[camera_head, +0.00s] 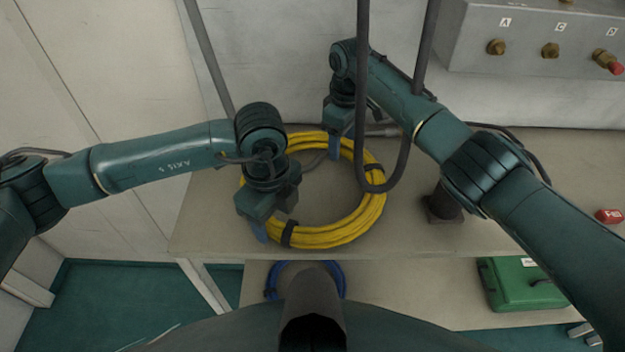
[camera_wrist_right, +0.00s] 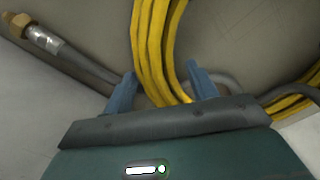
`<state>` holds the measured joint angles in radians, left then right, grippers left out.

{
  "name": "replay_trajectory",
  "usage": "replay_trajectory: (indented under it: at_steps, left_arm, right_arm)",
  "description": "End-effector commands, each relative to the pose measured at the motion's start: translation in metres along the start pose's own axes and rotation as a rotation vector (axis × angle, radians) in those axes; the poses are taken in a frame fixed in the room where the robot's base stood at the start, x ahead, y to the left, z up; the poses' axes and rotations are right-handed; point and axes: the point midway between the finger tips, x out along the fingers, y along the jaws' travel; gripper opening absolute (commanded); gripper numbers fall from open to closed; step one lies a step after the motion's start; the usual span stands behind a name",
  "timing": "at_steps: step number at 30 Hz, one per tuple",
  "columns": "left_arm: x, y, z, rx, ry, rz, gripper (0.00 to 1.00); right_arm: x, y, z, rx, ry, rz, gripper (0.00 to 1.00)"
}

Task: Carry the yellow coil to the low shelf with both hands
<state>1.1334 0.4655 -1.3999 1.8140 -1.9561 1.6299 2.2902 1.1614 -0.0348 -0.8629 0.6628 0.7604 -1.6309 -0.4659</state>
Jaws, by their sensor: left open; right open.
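The yellow coil (camera_head: 364,213) lies flat on the upper shelf (camera_head: 460,236), with black ties around it. My left gripper (camera_head: 262,230) is open at the coil's near left side; its fingertips are partly hidden by its own body. My right gripper (camera_head: 339,148) is open at the coil's far side. In the right wrist view the yellow strands (camera_wrist_right: 158,50) pass between the two blue fingers of the right gripper (camera_wrist_right: 163,88), which are apart. The low shelf (camera_head: 400,290) shows below the upper one.
A blue coil (camera_head: 340,275) and a green case (camera_head: 518,284) sit on the low shelf, with bare room between them. A dark hose loop (camera_head: 361,120) hangs in front of the yellow coil's right part. A grey panel (camera_head: 530,40) with brass fittings is at the back right.

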Motion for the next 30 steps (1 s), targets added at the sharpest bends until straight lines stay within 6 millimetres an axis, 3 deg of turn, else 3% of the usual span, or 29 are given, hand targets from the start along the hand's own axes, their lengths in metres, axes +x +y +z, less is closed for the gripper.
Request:
replay_trajectory:
  at_steps: [5, 14, 30]
  left_arm:
    - [0.0102, 0.0001, -0.0001, 0.000, 0.000, 0.000, 0.58]
    - [0.0110, 0.0000, -0.0002, 0.000, 0.000, 0.000, 0.57]
    - [0.0106, 0.0001, -0.0003, 0.001, 0.000, 0.000, 0.13]
  right_arm:
    - [0.0104, -0.0006, 0.0000, -0.001, 0.000, -0.001, 0.58]
    - [0.0111, -0.0004, -0.0001, -0.001, 0.000, 0.000, 0.57]
    - [0.0106, 0.0000, 0.0000, -0.001, 0.000, 0.001, 0.13]
